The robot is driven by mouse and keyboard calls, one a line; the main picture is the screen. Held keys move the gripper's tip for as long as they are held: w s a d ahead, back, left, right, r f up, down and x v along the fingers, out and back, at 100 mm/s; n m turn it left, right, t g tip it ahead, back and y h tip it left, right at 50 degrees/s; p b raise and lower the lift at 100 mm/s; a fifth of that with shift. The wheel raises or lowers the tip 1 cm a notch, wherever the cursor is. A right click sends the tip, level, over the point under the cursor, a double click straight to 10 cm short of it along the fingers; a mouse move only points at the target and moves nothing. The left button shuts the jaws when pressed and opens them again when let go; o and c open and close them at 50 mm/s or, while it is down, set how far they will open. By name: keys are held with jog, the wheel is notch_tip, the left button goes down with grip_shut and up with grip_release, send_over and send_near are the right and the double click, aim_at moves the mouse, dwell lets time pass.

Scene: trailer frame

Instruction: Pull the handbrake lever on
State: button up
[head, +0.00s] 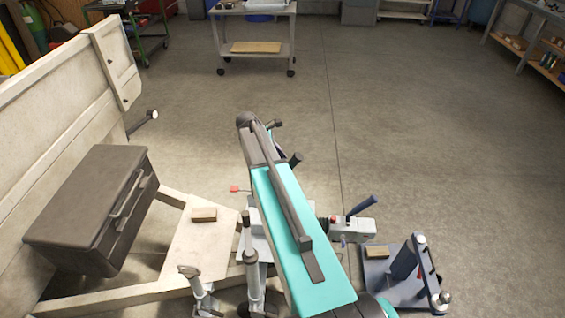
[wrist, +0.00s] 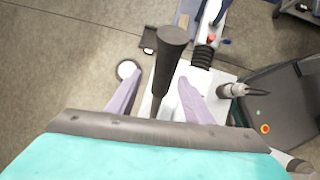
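The handbrake lever (wrist: 170,58) shows in the wrist view as a dark grip on a thinner shaft, above a white plate. It stands between the two pale lilac fingers of my gripper (wrist: 158,98). The fingers are open, with visible gaps to the lever on both sides, so it is not clamped. The foot of the lever is hidden behind the dark edge of my wrist. In the head view my teal arm covers the middle of the drawbar, and I cannot clearly make out the lever or my fingers there.
The trailer body (head: 60,120) and a dark toolbox (head: 90,205) stand on the left. A coupling (head: 345,230) with a blue handle lies right of my arm. Jockey-wheel posts (head: 254,275) rise in front. A wooden block (head: 204,214) lies on the drawbar plate. Open floor (head: 420,140) extends behind.

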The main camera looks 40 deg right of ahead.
jog(key=shift+a+r, duration=0.1)
dwell(0.3)
jog(key=b+v, duration=0.2)
jog(key=v, duration=1.1)
jog(key=shift+r, duration=0.2)
jog(key=shift+w+a, duration=0.1)
